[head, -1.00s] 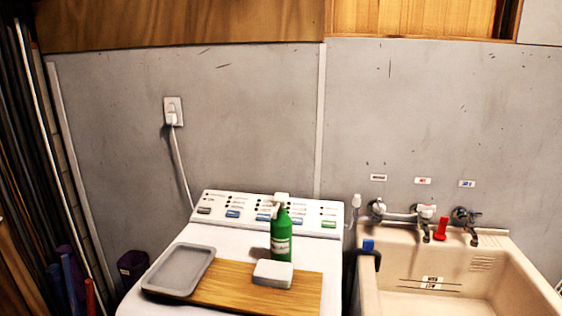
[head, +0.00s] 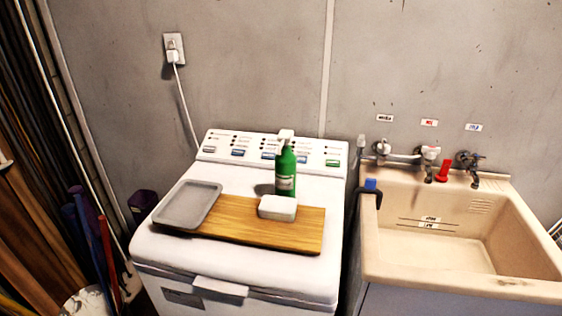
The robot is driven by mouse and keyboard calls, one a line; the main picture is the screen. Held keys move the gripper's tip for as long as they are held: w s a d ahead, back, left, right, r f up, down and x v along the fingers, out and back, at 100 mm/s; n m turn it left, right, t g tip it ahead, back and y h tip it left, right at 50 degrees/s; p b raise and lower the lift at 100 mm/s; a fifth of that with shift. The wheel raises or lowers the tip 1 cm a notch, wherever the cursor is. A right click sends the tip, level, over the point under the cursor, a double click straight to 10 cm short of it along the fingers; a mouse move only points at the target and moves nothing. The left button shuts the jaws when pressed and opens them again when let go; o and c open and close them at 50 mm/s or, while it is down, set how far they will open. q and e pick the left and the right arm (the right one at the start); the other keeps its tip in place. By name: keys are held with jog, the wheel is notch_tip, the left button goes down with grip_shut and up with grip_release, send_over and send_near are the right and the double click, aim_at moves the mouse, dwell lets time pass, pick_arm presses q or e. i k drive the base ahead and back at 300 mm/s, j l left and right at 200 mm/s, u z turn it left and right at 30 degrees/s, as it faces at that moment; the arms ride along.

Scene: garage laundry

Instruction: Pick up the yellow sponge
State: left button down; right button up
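No clearly yellow sponge shows in the head view. A small off-white block (head: 277,208), which may be the sponge, lies on a wooden board (head: 240,224) on top of the white washing machine (head: 165,255). Its top looks pale and its sides greyish. A green spray bottle (head: 286,172) with a white head stands upright just behind it. A grey tray (head: 188,204) sits at the left end of the board. Neither of my grippers is in view.
A beige sink (head: 450,245) with several taps stands right of the washer. A blue-topped dark item (head: 370,187) is at its left rim. A white bucket (head: 88,302) and upright poles stand at the left. The washer's front top edge is clear.

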aim_at(272, 207)
jog(key=z, duration=1.1)
jog(key=i+u, duration=0.25)
jog(key=i+l, duration=0.05)
jog(key=i, duration=0.05)
